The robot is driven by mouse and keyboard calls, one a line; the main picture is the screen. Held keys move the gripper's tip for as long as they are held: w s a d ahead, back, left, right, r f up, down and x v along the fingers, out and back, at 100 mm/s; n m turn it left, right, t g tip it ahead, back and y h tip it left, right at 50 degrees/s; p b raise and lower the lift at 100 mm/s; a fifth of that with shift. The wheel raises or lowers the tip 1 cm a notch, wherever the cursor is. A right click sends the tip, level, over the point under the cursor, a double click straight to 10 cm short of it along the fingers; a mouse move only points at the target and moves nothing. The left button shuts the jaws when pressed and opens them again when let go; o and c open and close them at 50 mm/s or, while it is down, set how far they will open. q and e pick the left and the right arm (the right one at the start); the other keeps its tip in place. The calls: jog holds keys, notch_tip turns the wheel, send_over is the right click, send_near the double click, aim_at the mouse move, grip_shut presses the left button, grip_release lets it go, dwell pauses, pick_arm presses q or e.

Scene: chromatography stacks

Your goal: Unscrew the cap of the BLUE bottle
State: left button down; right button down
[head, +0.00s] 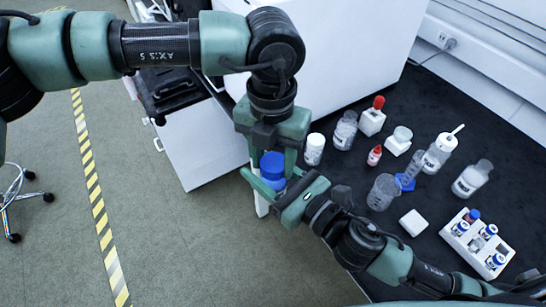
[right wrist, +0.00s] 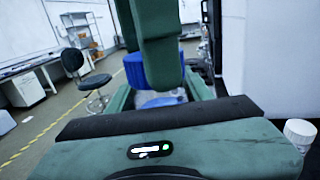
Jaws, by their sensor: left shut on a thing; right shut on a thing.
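The blue bottle has a blue cap (head: 272,161) and a pale body, mostly hidden between my grippers, held in the air beyond the bench edge. My left gripper (head: 271,152) points down from above and is shut on the blue cap. My right gripper (head: 270,184) comes in from the right, just below, and is shut on the bottle body. In the right wrist view, the cap (right wrist: 135,70) shows partly behind a green left-gripper finger, with the translucent bottle body (right wrist: 160,99) directly below. I cannot tell whether the cap is still threaded on.
The black bench (head: 335,195) holds a white bottle (head: 315,150), clear jars, a red-capped bottle (head: 372,118), a beaker (head: 383,192) and a white rack (head: 470,252) with several vials. A large white box stands behind. Open floor lies left of the bench.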

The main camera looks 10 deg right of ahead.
pick_arm(q)
jog(key=n, duration=0.6)
jog(key=shift+w+a+r+n, duration=0.15)
jog(key=shift+w+n, duration=0.1)
jog(key=shift+n, duration=0.15)
jog(key=n, duration=0.8)
jog(key=shift+s, duration=0.15)
jog(key=n, duration=0.5)
jog(key=shift+s+d, duration=0.15)
jog(key=shift+d, duration=0.1)
jog(key=shift+r, duration=1.05)
